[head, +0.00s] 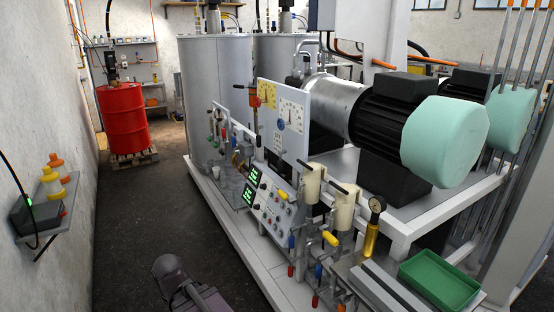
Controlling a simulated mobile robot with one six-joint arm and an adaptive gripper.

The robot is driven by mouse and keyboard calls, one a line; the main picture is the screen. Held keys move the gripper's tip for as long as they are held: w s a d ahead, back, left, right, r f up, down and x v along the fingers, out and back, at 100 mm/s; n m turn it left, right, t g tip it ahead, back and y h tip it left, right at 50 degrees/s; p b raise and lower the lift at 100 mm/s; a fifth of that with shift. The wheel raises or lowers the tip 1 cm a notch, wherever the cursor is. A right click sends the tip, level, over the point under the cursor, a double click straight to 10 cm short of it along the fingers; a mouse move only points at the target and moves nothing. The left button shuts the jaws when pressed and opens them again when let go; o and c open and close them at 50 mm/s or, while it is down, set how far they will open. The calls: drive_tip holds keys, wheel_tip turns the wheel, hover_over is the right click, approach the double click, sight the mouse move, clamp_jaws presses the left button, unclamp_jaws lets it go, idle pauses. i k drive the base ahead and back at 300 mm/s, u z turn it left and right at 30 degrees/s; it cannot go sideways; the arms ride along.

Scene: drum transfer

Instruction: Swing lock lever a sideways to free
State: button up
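No label in the head view tells which handle is lock lever a. Black-handled levers show on the machine's front: one at the left end of the panel (222,106), and one by the cream cylinders (337,189). Yellow-handled levers (330,238) sit lower, among pipes with red and blue ends. A dark grey part of my arm (175,275) shows at the bottom edge, apart from the machine. My gripper's fingers are not seen, and nothing visible touches the levers.
A red drum (122,118) stands on a pallet at the back left. A wall shelf (47,215) with bottles juts from the left wall. A green tray (438,284) sits at the lower right. Dark floor (150,200) is clear between wall and machine.

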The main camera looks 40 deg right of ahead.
sight(279, 162)
drive_tip(key=z, duration=0.55)
drive_tip(key=i, duration=1.05)
drive_tip(key=z, duration=0.55)
